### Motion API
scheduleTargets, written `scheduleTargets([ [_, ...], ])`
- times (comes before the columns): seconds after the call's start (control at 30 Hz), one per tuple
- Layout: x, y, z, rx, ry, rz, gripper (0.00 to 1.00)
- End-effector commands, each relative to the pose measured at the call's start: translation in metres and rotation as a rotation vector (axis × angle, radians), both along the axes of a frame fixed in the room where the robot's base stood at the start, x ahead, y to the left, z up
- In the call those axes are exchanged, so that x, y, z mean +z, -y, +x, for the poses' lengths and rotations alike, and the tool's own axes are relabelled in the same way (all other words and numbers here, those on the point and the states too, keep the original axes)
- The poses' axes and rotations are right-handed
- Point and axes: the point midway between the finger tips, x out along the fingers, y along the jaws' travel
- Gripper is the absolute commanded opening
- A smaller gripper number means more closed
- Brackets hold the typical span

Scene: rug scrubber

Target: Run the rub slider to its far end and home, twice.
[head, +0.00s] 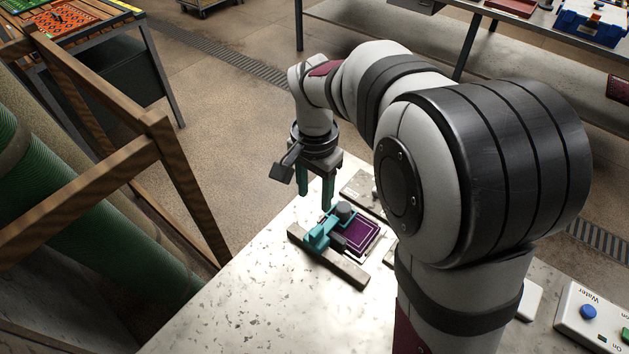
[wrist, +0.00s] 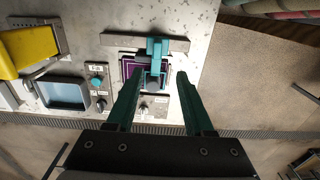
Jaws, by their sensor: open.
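The rub slider is a teal block with a dark grey round knob (head: 343,209) on a teal bracket. In the wrist view its teal body (wrist: 157,48) stands near the grey rail, with the knob (wrist: 152,85) toward me. A purple rug sample (head: 361,235) with pale border lines lies beside and partly under it. A grey rail (head: 340,267) runs along the near side in the head view. My gripper (head: 314,205) has two teal fingers, apart and empty, above the slider area. In the wrist view the open fingers (wrist: 157,82) stand on either side of the knob, at a height I cannot tell.
The speckled table (head: 225,315) has free room at left. A panel with a blue button (head: 588,311) sits at right. In the wrist view, a teal knob (wrist: 97,82), a bluish tray (wrist: 67,91) and a yellow object (wrist: 28,48) lie left. A wooden frame (head: 160,150) stands left.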

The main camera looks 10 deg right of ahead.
Motion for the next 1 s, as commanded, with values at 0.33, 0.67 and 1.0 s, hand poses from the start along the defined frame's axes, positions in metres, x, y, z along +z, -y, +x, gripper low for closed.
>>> scheduleTargets([
  [0.33,0.03,0.0,0.0,0.001,-0.001,0.001,0.53],
  [0.67,0.017,0.004,-0.004,0.0,-0.008,-0.002,0.53],
  [1.0,-0.078,0.004,-0.005,0.0,-0.01,-0.001,0.53],
])
